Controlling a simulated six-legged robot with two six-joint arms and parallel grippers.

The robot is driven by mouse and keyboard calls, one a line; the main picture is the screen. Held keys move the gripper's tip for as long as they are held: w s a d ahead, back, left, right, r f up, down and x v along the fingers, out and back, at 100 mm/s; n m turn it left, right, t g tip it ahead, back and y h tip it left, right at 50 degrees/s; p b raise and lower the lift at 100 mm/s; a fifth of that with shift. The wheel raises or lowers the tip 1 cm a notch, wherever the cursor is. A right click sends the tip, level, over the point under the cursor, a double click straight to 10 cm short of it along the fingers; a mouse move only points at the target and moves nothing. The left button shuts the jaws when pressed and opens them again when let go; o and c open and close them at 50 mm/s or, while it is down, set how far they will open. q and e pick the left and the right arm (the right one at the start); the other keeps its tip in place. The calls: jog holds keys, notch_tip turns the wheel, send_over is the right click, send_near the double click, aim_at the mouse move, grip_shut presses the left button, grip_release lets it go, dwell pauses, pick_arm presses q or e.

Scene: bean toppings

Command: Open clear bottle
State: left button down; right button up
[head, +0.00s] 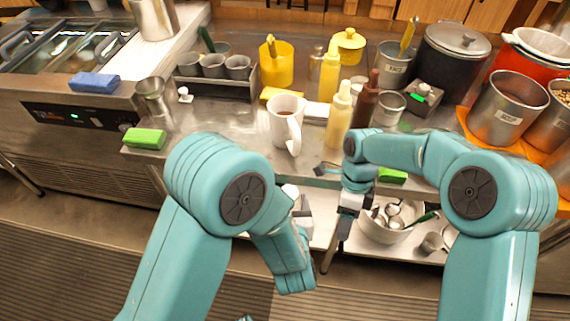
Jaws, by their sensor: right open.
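A pale, cream-coloured squeeze bottle (338,118) with a narrow tip stands upright on the steel counter, right of the white mug; it looks like the clear bottle. A yellow bottle (328,76) stands behind it and a dark brown bottle (367,100) to its right. My right gripper (333,250) points down in front of the counter edge, below and apart from the bottles; it is open and looks empty.
A white mug (285,120) stands left of the bottles. A glass (388,108) and a dark device with a green light (422,97) are to the right. A bowl of utensils (390,229) sits on the lower shelf. A green sponge (144,139) lies at the counter's left front.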

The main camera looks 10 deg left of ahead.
jog(key=a+r+t, duration=0.1)
jog(key=a+r, duration=0.4)
jog(key=w+a+r+n+t, duration=0.1)
jog(key=a+r, duration=0.3)
jog(key=r, duration=0.2)
jog(key=w+a+r+n+t, duration=0.1)
jog(key=a+r+t, duration=0.1)
jog(key=a+r, duration=0.3)
jog(key=shift+w+a+r, duration=0.15)
jog(key=shift+a, duration=0.2)
jog(key=shift+a+n, duration=0.15)
jog(key=shift+n, duration=0.15)
notch_tip(320, 180, down, 8)
jog(key=c, duration=0.9)
jog(key=n, duration=0.3)
jog(key=shift+s, duration=0.35)
